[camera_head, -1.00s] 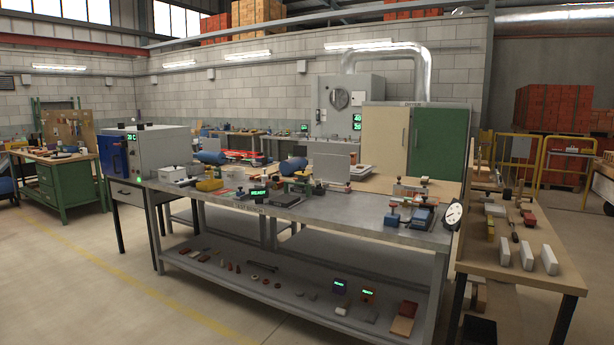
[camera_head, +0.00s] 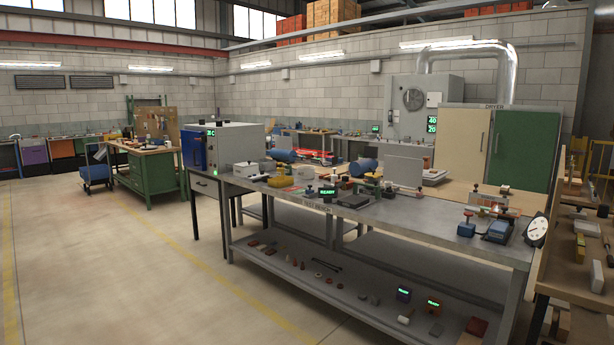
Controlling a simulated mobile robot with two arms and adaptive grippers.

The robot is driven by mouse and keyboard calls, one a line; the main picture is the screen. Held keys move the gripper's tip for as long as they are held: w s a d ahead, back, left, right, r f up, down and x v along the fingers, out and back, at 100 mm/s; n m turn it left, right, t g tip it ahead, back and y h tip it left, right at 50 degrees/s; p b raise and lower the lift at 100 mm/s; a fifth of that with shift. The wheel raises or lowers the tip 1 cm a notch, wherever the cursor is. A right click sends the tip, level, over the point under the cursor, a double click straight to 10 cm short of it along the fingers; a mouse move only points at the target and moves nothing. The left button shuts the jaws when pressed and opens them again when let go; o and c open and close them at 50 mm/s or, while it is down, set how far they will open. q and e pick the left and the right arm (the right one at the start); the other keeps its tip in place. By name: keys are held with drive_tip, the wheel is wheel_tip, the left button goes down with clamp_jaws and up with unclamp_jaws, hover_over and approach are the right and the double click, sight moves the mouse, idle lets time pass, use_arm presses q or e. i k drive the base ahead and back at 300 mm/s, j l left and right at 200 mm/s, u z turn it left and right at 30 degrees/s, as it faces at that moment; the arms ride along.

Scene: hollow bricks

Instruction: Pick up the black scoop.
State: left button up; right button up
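I cannot make out a black scoop for certain in the head view. Several small dark items lie on the grey metal test bench (camera_head: 420,220), too small to name. A dark flat item (camera_head: 353,201) lies near the bench's front edge, beside a green-lit READY display (camera_head: 331,193). Neither of my grippers shows in the view.
Blue-doored oven (camera_head: 228,147) stands at the bench's left end. A green workbench (camera_head: 150,180) is further left. A wooden table (camera_head: 570,260) with small items stands at the right. A dryer cabinet (camera_head: 525,150) stands behind. The floor at the left and front is open.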

sight(264, 179)
drive_tip(key=i+u, duration=0.15)
drive_tip(key=i, duration=0.5)
drive_tip(key=i+u, duration=0.2)
drive_tip(key=i, duration=0.45)
drive_tip(key=i+u, duration=0.15)
drive_tip(key=i, duration=0.5)
drive_tip(key=i+l+u, duration=0.15)
drive_tip(key=i, duration=0.5)
drive_tip(key=i+u, duration=0.2)
drive_tip(key=i, duration=1.65)
drive_tip(key=i+z, duration=0.4)
drive_tip(key=i+j+z, duration=0.15)
drive_tip(key=i+z, duration=0.25)
drive_tip(key=i+j+z, duration=0.25)
drive_tip(key=z, duration=0.15)
drive_tip(key=i, duration=0.05)
